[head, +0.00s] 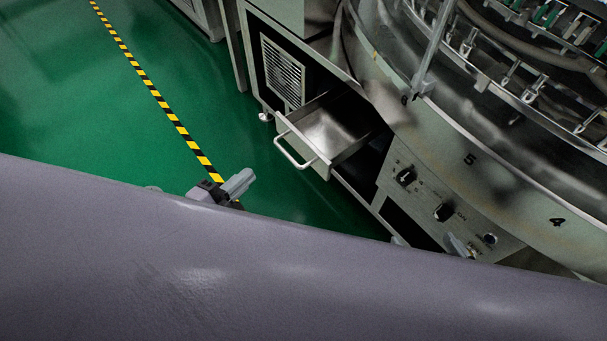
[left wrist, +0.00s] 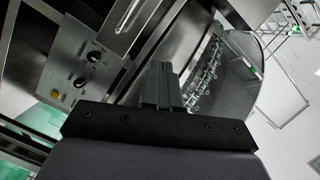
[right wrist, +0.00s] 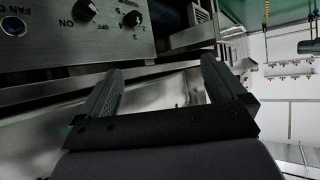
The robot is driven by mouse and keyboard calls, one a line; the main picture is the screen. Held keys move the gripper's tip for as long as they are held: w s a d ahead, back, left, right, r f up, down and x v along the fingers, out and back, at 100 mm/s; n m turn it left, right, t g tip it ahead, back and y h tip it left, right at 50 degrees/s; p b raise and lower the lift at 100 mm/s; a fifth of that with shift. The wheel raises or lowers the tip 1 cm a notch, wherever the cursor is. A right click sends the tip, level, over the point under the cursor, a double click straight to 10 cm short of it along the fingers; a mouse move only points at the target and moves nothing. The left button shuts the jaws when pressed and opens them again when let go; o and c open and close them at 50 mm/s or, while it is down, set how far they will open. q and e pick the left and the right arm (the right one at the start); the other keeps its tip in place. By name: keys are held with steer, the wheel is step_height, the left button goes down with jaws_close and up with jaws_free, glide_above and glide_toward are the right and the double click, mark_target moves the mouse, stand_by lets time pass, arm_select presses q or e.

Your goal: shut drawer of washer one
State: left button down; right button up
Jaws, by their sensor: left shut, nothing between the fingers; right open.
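The washer's steel drawer (head: 335,128) stands pulled out of the cabinet front in the head view. It looks empty, and its bar handle (head: 296,152) faces lower left. My left gripper (head: 245,179) is shut and empty, over the green floor, apart from the drawer and to the lower left of its handle. Its closed fingers show in the left wrist view (left wrist: 163,72). My right gripper (head: 461,244) is mostly hidden behind my own body in the head view, beside the control panel. In the right wrist view (right wrist: 158,75) its fingers are spread with nothing between them.
The washer's round rim (head: 500,175), marked 5 and 4, rises right of the drawer. The control panel (head: 425,200) with knobs lies below the rim. A vent grille (head: 282,72) is behind the drawer. Green floor with a striped line (head: 165,108) is free at left.

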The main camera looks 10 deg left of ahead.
arm_select(q)
step_height(320, 180, down, 5)
steer(key=m+h+b, duration=0.3)
steer(key=m+b, duration=0.2)
steer(key=m, duration=0.1)
steer(key=m+g+h+b, duration=0.1)
steer(key=m+b, duration=0.1)
steer(key=b, duration=0.1)
glide_toward(313, 152)
steer(key=x, duration=0.5)
steer(key=shift+w+d, duration=0.15)
steer(key=shift+w, duration=0.25)
steer(key=shift+w+d, duration=0.35)
steer(key=shift+w, duration=0.05)
arm_select(e)
steer(key=w+a+f+y, duration=0.1)
steer(key=a+f, duration=0.2)
steer(key=f, duration=0.1)
steer(key=shift+a+f+y, duration=0.3)
steer(key=shift+f+y, duration=0.05)
steer(key=shift+y, duration=0.05)
arm_select(q)
steer(key=shift+w, duration=0.1)
arm_select(e)
steer(key=shift+w+t, duration=0.15)
steer(key=shift+t, duration=0.15)
